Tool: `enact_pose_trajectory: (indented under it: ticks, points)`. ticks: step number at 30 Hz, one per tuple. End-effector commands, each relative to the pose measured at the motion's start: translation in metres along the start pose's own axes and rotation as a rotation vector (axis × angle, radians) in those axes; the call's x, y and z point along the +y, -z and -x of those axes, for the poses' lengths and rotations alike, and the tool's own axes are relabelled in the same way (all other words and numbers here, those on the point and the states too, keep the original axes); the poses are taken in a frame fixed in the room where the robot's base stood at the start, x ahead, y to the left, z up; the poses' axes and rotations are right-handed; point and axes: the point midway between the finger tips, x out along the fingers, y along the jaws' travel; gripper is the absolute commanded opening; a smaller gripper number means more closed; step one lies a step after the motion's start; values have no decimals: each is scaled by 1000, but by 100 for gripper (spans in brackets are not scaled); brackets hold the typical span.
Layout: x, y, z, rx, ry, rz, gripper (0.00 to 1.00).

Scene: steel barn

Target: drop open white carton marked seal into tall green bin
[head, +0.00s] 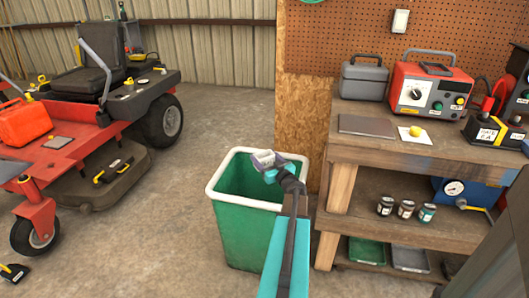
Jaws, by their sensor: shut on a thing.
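The tall green bin (240,235) stands on the concrete floor left of the workbench, open at the top with a white rim. My arm reaches up from the bottom of the view, and my gripper (270,170) is over the bin's mouth, toward its right side. It is shut on a small pale carton (263,158), which appears above the bin's opening near the back rim. The carton is small here and partly hidden by my gripper, so its marking and open top cannot be read. The inside floor of the bin is hidden.
A wooden workbench (350,150) with a red charger (432,88), a grey toolbox (363,78) and small jars (406,208) stands close on the right. A red mower (100,115) is at left. Concrete floor (150,240) is free between mower and bin.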

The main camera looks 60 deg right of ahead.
Motion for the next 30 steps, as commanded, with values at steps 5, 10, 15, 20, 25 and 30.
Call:
enact_pose_trajectory:
  ticks: [5, 10, 15, 20, 25, 30]
  points:
    - [0, -7, 0, -1, 0, 1, 45]
    - [0, -8, 0, 0, 0, 1, 45]
    - [0, -8, 0, 0, 0, 1, 71]
    - [0, -8, 0, 0, 0, 1, 88]
    - [0, -8, 0, -1, 0, 1, 88]
    - [0, -6, 0, 0, 0, 1, 88]
